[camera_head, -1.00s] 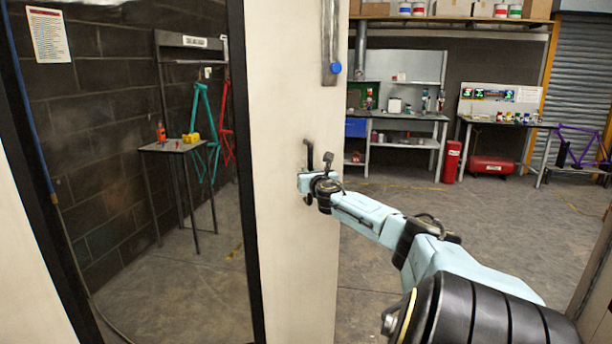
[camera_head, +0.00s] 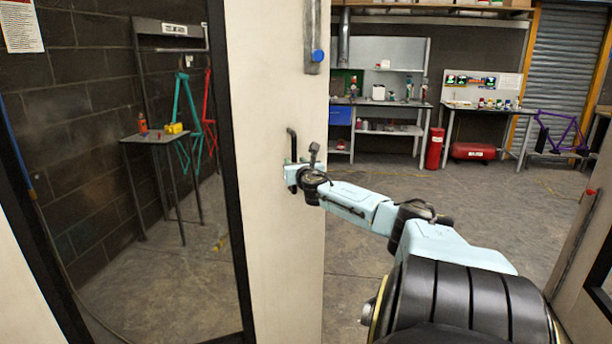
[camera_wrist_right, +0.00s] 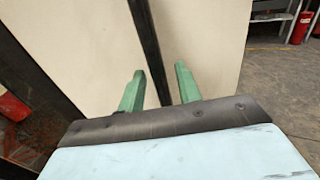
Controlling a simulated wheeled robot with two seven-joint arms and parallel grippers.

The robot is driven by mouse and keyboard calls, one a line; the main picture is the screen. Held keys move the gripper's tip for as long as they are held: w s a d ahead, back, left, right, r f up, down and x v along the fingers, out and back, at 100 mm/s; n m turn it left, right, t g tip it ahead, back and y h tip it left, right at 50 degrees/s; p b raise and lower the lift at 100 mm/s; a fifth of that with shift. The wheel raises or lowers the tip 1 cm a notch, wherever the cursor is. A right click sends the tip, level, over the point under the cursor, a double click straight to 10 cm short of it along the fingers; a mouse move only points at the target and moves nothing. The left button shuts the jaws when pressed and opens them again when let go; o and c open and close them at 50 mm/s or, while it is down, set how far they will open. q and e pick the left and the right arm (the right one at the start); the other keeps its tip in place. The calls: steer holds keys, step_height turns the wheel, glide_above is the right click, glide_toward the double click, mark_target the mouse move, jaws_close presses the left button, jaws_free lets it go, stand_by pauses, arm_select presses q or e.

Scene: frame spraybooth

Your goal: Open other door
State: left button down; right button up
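A cream door (camera_head: 270,90) with a dark-framed window stands upright in the middle of the head view. Its dark upright handle (camera_head: 291,145) is on the cream strip near the right edge. My right gripper (camera_head: 291,174) is at the lower part of this handle and hides some of it. In the right wrist view, its two green fingers (camera_wrist_right: 160,70) stand apart, with the dark handle bar (camera_wrist_right: 150,45) running between them. Clear space shows between each finger and the bar. My left gripper is not in view.
Another cream panel with a red knob (camera_head: 590,192) stands at the right edge. Past the door are open concrete floor (camera_head: 400,215), workbenches, a red cylinder (camera_head: 434,148) and a purple frame (camera_head: 560,135). A small table (camera_head: 152,138) shows through the window.

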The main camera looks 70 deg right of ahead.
steer(key=p+v, duration=0.4)
steer(key=v, duration=0.8)
